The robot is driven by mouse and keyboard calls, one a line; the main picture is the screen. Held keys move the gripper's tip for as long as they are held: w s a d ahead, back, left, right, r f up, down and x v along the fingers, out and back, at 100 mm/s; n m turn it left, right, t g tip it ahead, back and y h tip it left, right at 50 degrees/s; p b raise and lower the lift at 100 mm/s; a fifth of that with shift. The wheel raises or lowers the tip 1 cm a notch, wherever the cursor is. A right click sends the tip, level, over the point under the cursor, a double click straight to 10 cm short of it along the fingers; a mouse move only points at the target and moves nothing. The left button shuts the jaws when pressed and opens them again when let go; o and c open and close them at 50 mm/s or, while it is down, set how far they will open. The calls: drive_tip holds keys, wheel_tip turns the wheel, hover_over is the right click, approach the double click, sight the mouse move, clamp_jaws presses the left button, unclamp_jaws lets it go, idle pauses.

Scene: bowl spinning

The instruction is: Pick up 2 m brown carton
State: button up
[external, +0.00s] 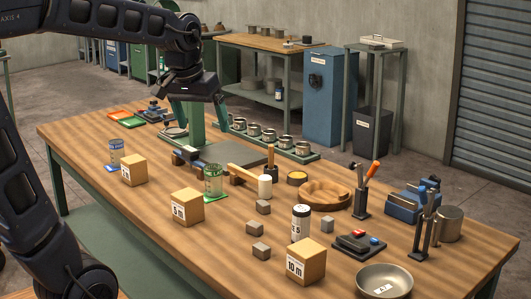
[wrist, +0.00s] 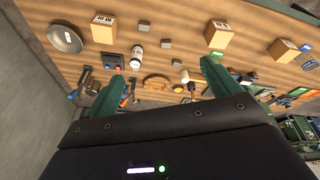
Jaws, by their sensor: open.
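Three brown cartons stand apart on the wooden table. The smallest, the 2 m brown carton (external: 138,169), is at the left; its white label is too small to read surely. In the wrist view it appears at the right (wrist: 281,50). The mid-sized carton, marked 5 m (external: 189,205), stands in front of it to the right. The carton marked 10 m (external: 308,262) is at the near edge. My gripper (external: 198,118) is open and empty, high over the far part of the table. Its green fingers also show in the wrist view (wrist: 160,72), with no carton between them.
A green glass (external: 214,178), a mallet (external: 252,173) and small grey blocks (external: 262,207) occupy the middle. A metal bowl (external: 384,281) is at front right. The table's left front strip is clear.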

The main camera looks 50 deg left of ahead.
drive_tip(key=w+a+n+g, duration=0.1)
drive_tip(key=w+a+n, duration=0.3)
drive_tip(key=w+a, duration=0.65)
drive_tip(key=n+g, duration=0.2)
drive_tip(key=n, duration=0.7)
hover_over(135, 158)
drive_tip(key=shift+h, duration=0.3)
drive_tip(key=f, duration=2.3)
drive_tip(key=shift+d+f, duration=0.2)
drive_tip(key=shift+d, duration=0.1)
drive_tip(key=shift+s+a+f+n, duration=0.1)
drive_tip(key=shift+a+f+n, duration=0.2)
drive_tip(key=shift+f, duration=0.15)
wheel_tip(135, 158, down, 5)
drive_tip(key=shift+s+f, duration=0.15)
drive_tip(key=shift+f, duration=1.2)
drive_tip(key=shift+s+f, duration=0.1)
drive_tip(key=shift+f, duration=1.25)
drive_tip(key=c, duration=1.2)
drive_tip(key=shift+o, duration=0.2)
